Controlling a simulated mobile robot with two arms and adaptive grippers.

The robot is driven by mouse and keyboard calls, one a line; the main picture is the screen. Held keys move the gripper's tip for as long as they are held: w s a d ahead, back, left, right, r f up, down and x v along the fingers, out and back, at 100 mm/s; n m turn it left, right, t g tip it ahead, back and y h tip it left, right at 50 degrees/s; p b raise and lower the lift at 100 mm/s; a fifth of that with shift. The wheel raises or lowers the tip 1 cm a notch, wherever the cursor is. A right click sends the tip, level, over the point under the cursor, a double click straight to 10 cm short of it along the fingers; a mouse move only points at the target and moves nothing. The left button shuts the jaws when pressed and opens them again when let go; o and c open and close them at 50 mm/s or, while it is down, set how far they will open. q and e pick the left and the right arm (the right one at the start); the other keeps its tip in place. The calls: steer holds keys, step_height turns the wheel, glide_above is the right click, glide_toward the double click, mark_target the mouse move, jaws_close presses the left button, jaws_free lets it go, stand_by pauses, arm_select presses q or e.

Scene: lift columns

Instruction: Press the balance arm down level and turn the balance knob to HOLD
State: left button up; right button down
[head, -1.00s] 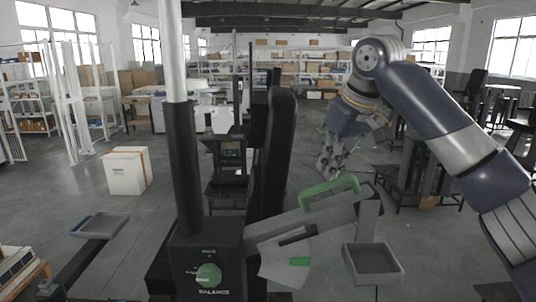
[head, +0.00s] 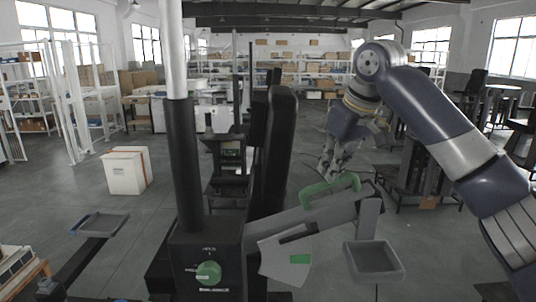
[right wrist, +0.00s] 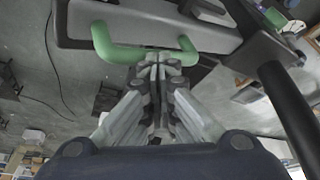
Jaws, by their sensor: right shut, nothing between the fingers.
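The balance arm (head: 285,222) is a grey beam that slopes up to the right from a dark box (head: 235,250). A green bar handle (head: 330,190) stands on its upper side, also seen in the right wrist view (right wrist: 140,55). The green balance knob (head: 208,272) is on the box's front; its pointer direction is too small to read. My right gripper (head: 326,172) is shut and empty, just above and behind the handle. In the right wrist view its fingertips (right wrist: 158,62) overlap the handle's middle; I cannot tell whether they touch. My left gripper is out of view.
A grey tray (head: 375,262) hangs at the arm's right end, and another tray (head: 100,224) is at left. A tall dark post (head: 185,160) rises from the box. A white carton (head: 125,172) stands on the floor.

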mark_target(342, 196)
steer(key=shift+d+f+b, duration=0.25)
steer(key=shift+d+f, duration=0.2)
steer(key=shift+f, duration=0.25)
steer(key=shift+d+f+b, duration=0.2)
steer(key=shift+d+f, duration=0.25)
steer(key=shift+f, duration=0.25)
steer(key=shift+d+f+b, duration=0.3)
steer(key=shift+d+f, duration=0.1)
steer(key=shift+f, duration=0.45)
steer(key=shift+d+f+b, duration=0.25)
steer(key=shift+d+f, duration=0.15)
steer(key=shift+f, duration=0.55)
steer(key=shift+d+f+b, duration=0.25)
steer(key=shift+d+f, duration=0.05)
steer(key=shift+f, duration=0.5)
steer(key=shift+d+f+b, duration=0.2)
steer(key=shift+d+f, duration=0.1)
steer(key=shift+f, duration=0.45)
steer(key=shift+s, duration=0.1)
